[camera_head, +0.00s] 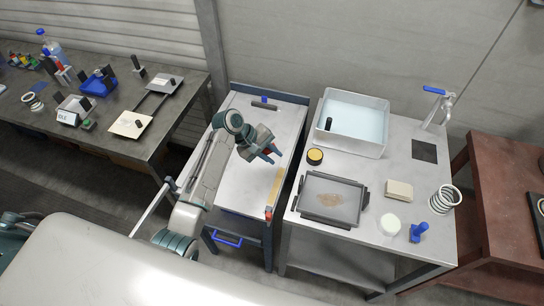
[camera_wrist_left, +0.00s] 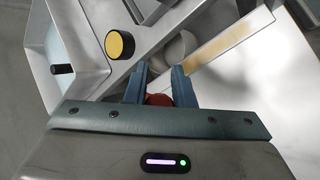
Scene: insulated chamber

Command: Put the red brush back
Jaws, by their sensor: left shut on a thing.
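My left gripper (camera_head: 268,153) is over the narrow grey cart (camera_head: 240,180), its blue fingers pointing to the right. In the left wrist view the fingers (camera_wrist_left: 160,82) are shut on a small red thing, which I take to be the red brush (camera_wrist_left: 158,99). Only a small part of it shows between the fingers; the rest is hidden. My right gripper is not in view.
Right of the cart, a table (camera_head: 310,232) holds a water basin (camera_head: 374,130), a yellow-topped round tin (camera_head: 315,156), a dark-framed tray (camera_head: 309,209) and a tan block (camera_head: 399,190). A dark-and-blue item (camera_head: 263,103) lies at the cart's back. The cart's middle is mostly clear.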

